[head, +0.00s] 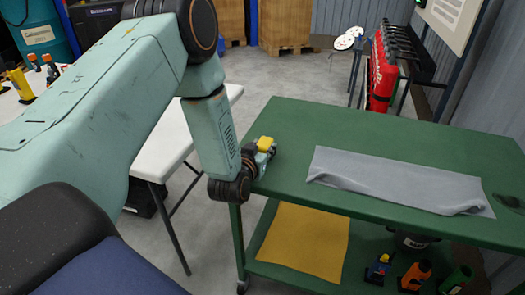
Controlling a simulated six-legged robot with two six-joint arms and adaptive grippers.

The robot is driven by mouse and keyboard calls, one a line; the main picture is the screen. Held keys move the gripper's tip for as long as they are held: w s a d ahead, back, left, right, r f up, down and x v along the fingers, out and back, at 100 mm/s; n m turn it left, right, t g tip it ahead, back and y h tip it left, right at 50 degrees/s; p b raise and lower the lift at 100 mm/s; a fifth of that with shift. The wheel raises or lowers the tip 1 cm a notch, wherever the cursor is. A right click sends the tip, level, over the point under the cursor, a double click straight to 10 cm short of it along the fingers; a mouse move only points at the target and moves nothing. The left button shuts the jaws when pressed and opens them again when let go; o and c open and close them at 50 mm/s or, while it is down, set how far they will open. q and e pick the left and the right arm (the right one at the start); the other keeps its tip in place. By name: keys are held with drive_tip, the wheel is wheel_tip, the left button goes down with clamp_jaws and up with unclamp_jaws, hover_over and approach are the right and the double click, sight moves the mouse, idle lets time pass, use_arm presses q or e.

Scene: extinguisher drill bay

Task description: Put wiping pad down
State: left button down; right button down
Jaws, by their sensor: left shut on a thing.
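My left gripper (258,157) is at the left edge of the green cart's top (430,135), with its arm coming in from the left. It is shut on a small yellow piece (266,143), which looks like the wiping pad. Only part of the yellow piece shows; the fingers and wrist hide the rest. I cannot tell whether it touches the cart top. My right gripper is not in view.
A grey cloth (390,180) lies across the cart top to the right. A yellow sheet (304,241) and several small bottles (415,274) are on the lower shelf. A white table (165,145) stands left. A red extinguisher (382,75) stands behind. The cart top's back is clear.

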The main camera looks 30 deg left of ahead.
use_arm(q)
drive_tip(key=shift+s, duration=0.1)
drive_tip(key=c, duration=0.9)
unclamp_jaws()
drive_tip(key=shift+o, duration=0.2)
